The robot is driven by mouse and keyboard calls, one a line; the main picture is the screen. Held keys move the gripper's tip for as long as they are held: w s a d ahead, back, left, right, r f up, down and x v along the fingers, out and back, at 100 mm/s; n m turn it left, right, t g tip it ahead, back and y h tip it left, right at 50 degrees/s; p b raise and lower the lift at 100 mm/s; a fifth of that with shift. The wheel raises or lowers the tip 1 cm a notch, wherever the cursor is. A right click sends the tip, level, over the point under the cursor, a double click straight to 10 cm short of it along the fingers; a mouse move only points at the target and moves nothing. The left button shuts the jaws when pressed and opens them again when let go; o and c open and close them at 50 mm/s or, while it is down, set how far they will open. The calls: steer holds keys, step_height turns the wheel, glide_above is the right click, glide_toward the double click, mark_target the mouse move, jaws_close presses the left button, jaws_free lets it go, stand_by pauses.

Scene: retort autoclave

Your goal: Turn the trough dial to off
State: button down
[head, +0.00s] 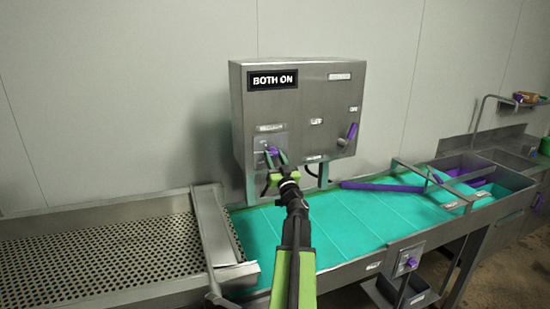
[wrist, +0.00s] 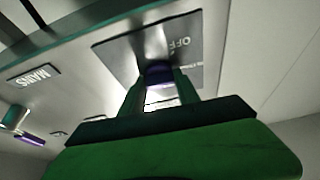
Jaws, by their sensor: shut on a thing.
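A grey control box (head: 307,82) on the wall carries a small plate with a purple dial (head: 272,152) at its lower left. My gripper (head: 277,158) is at this dial in the head view. In the wrist view, my gripper's two fingers (wrist: 160,92) are shut on the purple dial (wrist: 158,73), one on each side. The plate (wrist: 135,50) behind it shows the word OFF upside down. The dial's pointing direction is partly hidden by the fingers.
A BOTH ON sign (head: 274,79) is on the box, with a purple lever (head: 351,132) at its right. A MAINS label (wrist: 33,77) shows in the wrist view. Below are a teal trough (head: 330,222), a perforated tray (head: 100,255) and another purple dial (head: 410,262).

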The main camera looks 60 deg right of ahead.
steer(key=shift+s+n, duration=0.15)
steer(key=shift+n, duration=0.15)
steer(key=n+y, duration=0.1)
steer(key=n, duration=0.2)
steer(key=n+t+y+p, duration=0.1)
steer(key=n+y, duration=0.1)
steer(key=n, duration=0.2)
steer(key=n+t+y+p, duration=0.1)
steer(key=n+y, duration=0.1)
steer(key=n, duration=0.1)
steer(key=shift+s+d+r+n, duration=0.15)
steer(key=shift+d+n, duration=0.1)
steer(key=shift+n, duration=0.15)
steer(key=shift+n+y+p, duration=0.4)
steer(key=shift+n+y, duration=0.4)
steer(key=shift+n, duration=0.3)
steer(key=c, duration=0.9)
jaws_free()
steer(key=shift+a, duration=0.1)
